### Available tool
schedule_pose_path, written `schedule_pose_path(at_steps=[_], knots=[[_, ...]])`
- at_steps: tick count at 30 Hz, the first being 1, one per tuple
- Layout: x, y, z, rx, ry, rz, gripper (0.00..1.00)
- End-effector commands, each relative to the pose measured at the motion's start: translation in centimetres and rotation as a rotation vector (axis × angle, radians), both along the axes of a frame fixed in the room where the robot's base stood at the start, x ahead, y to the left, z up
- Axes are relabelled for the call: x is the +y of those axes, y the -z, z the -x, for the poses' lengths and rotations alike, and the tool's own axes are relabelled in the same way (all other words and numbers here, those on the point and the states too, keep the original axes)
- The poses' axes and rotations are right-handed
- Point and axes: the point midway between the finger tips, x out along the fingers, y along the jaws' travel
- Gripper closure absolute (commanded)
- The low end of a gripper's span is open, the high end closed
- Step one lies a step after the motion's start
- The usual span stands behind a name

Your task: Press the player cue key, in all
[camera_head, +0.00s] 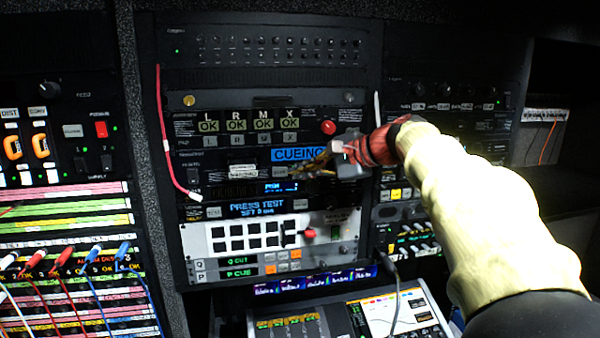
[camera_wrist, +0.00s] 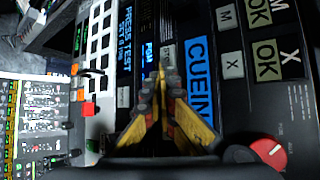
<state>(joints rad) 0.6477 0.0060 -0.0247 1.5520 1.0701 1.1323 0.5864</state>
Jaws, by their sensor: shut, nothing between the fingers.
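In the wrist view the display (camera_wrist: 199,75) stands right of the fingertips. A small light key (camera_head: 278,172) sits just below the display; I cannot read its label. My gripper (camera_head: 312,167) is shut and empty, with its yellow and grey fingers pointing at the panel below the display. In the wrist view the closed fingertips (camera_wrist: 165,76) cover part of the panel beside the key. Whether they touch it I cannot tell.
Above are "OK" tiles (camera_head: 236,126) and a red knob (camera_head: 328,127). Below are a "PRESS TEST" display (camera_head: 258,208) and a white button panel (camera_head: 222,240) with a red lever (camera_head: 309,234). A pink cable (camera_head: 162,130) hangs at left, patch cables (camera_head: 88,253) further left.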

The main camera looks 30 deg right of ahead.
Motion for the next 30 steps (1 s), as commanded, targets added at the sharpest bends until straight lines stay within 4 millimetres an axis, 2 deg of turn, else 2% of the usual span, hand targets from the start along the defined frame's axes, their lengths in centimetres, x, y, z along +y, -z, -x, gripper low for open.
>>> schedule_pose_path(at_steps=[6, 20, 30], knots=[[0.3, 0.1, 1.0, 0.0, 0.001, 0.0, 1.0], [0.4, 0.1, 1.5, -0.001, 0.001, 0.0, 1.0], [1.2, 0.2, 4.3, -0.001, 0.001, 0.0, 1.0]])
